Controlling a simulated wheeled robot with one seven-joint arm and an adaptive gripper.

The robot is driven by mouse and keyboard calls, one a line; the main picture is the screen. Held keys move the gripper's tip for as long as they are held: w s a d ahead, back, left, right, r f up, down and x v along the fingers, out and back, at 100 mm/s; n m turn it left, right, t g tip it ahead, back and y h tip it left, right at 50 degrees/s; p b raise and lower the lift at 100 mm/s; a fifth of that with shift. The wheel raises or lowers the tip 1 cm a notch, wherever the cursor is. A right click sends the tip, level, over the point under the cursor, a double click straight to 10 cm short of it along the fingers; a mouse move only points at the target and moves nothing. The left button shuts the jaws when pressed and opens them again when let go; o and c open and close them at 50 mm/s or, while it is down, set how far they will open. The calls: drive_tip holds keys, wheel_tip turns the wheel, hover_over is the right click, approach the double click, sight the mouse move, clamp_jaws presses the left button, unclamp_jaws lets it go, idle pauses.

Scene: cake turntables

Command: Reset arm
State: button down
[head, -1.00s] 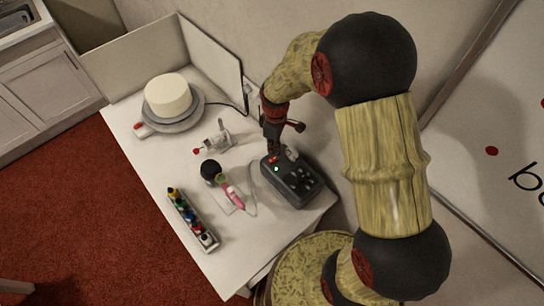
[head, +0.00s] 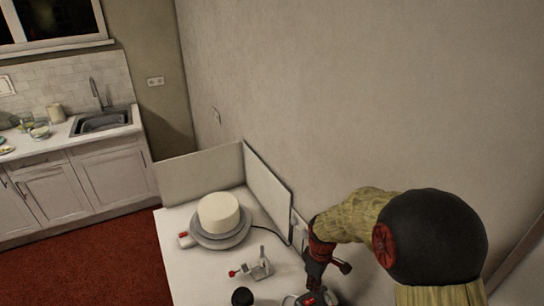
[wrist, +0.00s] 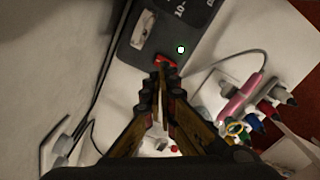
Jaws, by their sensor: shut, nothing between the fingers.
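My gripper (head: 315,284) is at the lower right of the head view, by the dark control box (head: 290,301), which is mostly cut off by the bottom edge. In the wrist view my gripper (wrist: 162,68) is shut and empty. Its fingertips are right at a red switch (wrist: 166,60) on the dark box (wrist: 185,28). I cannot tell whether they touch it. A small lit light (wrist: 181,49) shows on the box beside the switch.
A white cake (head: 219,212) stands on a grey turntable (head: 206,239) on the white table (head: 190,285). A metal clamp-like tool (head: 258,267) lies nearby. Low panels and the wall stand behind.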

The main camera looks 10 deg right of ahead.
drive_tip(key=shift+s+m, duration=0.2)
drive_tip(key=shift+m, duration=0.4)
drive_tip(key=s+r+m+t+b, duration=0.5)
drive_tip(key=s+r+m+b, duration=0.3)
drive_tip(key=s+r, duration=1.2)
drive_tip(key=shift+m+t+b, duration=0.3)
drive_tip(key=shift+m+b, duration=0.05)
drive_tip(key=shift+m, duration=0.25)
